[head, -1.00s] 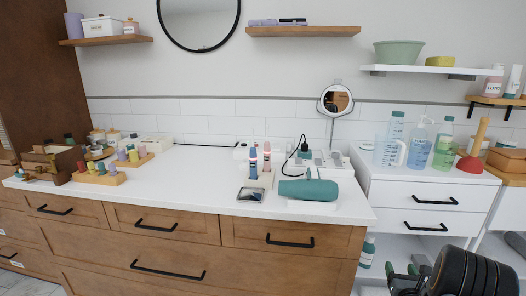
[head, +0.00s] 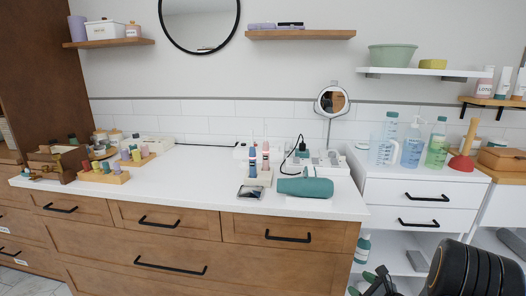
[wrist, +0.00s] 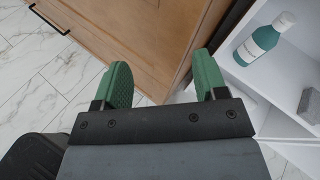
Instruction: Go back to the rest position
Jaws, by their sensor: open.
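My gripper (wrist: 164,82) is open and empty in the wrist view. Its two green fingers stand apart, in front of the wooden drawer unit (wrist: 130,25) and the tiled floor. In the head view, only a small part of my gripper (head: 368,284) shows at the bottom edge, low beside the white shelf unit. My dark arm covers the lower right corner there.
The white shelf unit (head: 425,192) stands right of the wooden drawers (head: 180,255). A teal bottle (wrist: 265,40) and a grey block (wrist: 311,98) sit inside it.

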